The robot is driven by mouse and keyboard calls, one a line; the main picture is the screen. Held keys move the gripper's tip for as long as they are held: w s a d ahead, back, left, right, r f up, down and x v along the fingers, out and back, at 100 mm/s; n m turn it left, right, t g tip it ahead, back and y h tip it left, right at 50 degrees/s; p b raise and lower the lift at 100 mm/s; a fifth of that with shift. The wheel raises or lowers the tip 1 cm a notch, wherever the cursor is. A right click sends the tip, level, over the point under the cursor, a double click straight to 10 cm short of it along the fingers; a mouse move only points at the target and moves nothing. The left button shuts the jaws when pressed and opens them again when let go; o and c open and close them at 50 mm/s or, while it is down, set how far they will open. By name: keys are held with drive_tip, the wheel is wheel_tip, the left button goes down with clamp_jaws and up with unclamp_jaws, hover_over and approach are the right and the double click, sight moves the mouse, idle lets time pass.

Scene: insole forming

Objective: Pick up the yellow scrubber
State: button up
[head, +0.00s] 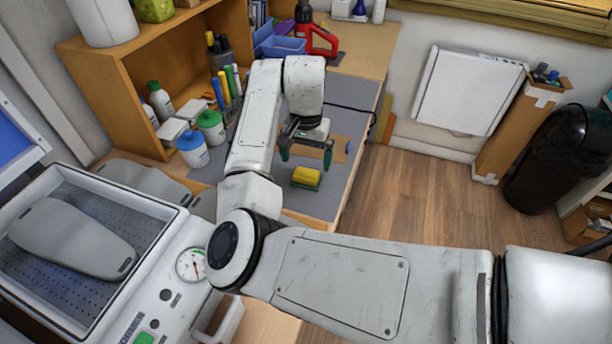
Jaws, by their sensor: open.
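The yellow scrubber (306,177) lies on the grey mat (325,203) on the workbench, near the mat's middle front. It is a yellow block with a green layer underneath. My gripper (306,154) points down just behind and above the scrubber in the picture. Its two green-tipped fingers are spread apart with nothing between them. The fingers look clear of the scrubber, though the exact height gap is hard to judge.
White bottles with a green cap (211,127) and a blue cap (192,149) stand left of my arm. A brown cardboard piece (341,146) lies behind the gripper. A forming machine (80,250) fills the lower left. The mat right of the scrubber is clear.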

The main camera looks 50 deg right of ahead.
sight(306, 173)
drive_tip(key=shift+f+p, duration=0.5)
drive_tip(key=shift+f, duration=1.75)
drive_tip(key=c, duration=1.1)
drive_tip(key=shift+r+b, duration=0.85)
drive_tip(key=shift+r, duration=4.2)
drive_tip(key=shift+c, duration=0.2)
